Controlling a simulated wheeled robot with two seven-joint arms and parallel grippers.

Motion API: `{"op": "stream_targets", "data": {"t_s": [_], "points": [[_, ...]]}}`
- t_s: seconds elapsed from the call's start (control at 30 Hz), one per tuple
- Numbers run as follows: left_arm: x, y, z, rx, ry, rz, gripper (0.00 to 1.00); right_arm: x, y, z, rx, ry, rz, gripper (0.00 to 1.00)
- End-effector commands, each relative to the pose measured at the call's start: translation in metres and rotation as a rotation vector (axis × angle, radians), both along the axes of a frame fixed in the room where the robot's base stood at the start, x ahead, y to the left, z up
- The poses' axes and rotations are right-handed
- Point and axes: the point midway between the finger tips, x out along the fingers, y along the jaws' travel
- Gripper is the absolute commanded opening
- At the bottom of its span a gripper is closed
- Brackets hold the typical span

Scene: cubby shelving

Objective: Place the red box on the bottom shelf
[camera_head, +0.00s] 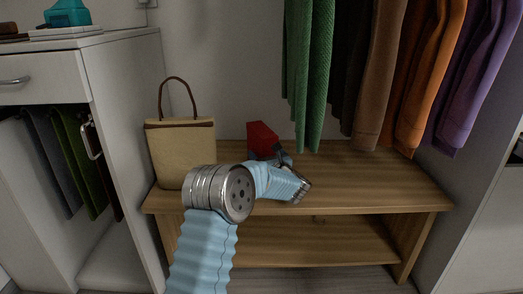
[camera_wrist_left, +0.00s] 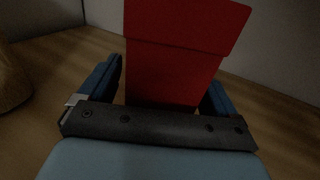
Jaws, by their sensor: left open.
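The red box (camera_head: 262,139) stands on the upper board of the wooden shelf unit (camera_head: 376,181), near the back wall. My left gripper (camera_head: 281,157) is at the red box, with its arm reaching in from the front over the shelf. In the left wrist view the red box (camera_wrist_left: 180,55) stands between the two blue fingers of my left gripper (camera_wrist_left: 165,88). The fingers are apart, with a gap beside the box. The bottom shelf (camera_head: 320,246) is the lower board beneath, and its visible part is bare. My right gripper is not seen.
A tan handbag (camera_head: 182,148) stands on the upper board left of my arm. Clothes (camera_head: 375,75) hang above the board's right part. A white cabinet (camera_head: 125,120) bounds the left side. The upper board's right part is clear.

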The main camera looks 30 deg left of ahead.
Motion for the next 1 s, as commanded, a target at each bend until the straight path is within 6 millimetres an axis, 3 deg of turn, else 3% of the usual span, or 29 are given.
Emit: {"op": "stream_targets", "data": {"t_s": [0.33, 0.8, 1.0], "points": [[0.0066, 0.0086, 0.0014, 0.0, -0.002, -0.001, 0.9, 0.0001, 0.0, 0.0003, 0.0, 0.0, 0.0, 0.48], [0.0065, 0.0084, 0.0023, 0.001, -0.003, -0.001, 0.2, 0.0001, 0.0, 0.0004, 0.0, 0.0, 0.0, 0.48], [0.0061, 0.0082, 0.0032, 0.001, -0.003, -0.001, 0.2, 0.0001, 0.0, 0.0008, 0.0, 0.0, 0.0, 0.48]]}}
